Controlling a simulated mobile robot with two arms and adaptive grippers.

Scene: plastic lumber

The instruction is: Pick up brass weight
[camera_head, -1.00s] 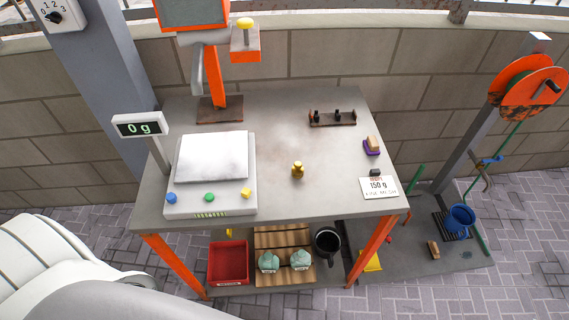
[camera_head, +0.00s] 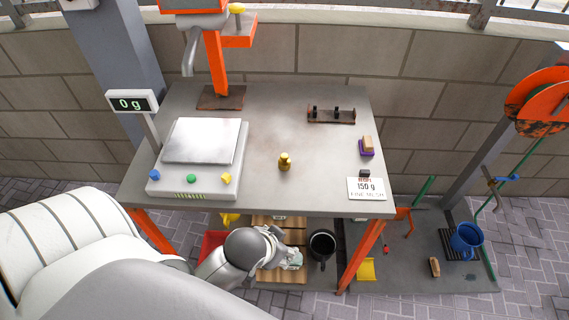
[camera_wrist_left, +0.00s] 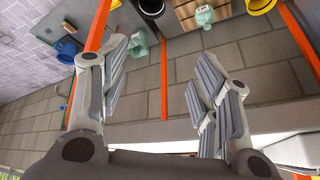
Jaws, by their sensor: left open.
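The small brass weight (camera_head: 285,162) stands upright on the bare middle of the grey tabletop (camera_head: 270,115), right of the scale. My left gripper (camera_head: 280,243) is low, in front of the table and below its front edge, nearer to me than the weight and apart from it. In the left wrist view its two fingers (camera_wrist_left: 162,75) are spread with nothing between them. The brass weight cannot be made out in that view. My right gripper is not in view.
A white scale (camera_head: 203,140) stands on the table's left, its display (camera_head: 132,102) reading 0 g. A small rack (camera_head: 331,115), a brush (camera_head: 367,146) and a 150 g card (camera_head: 366,188) are at right. Below are a black mug (camera_head: 322,245) and a red bin (camera_head: 213,243).

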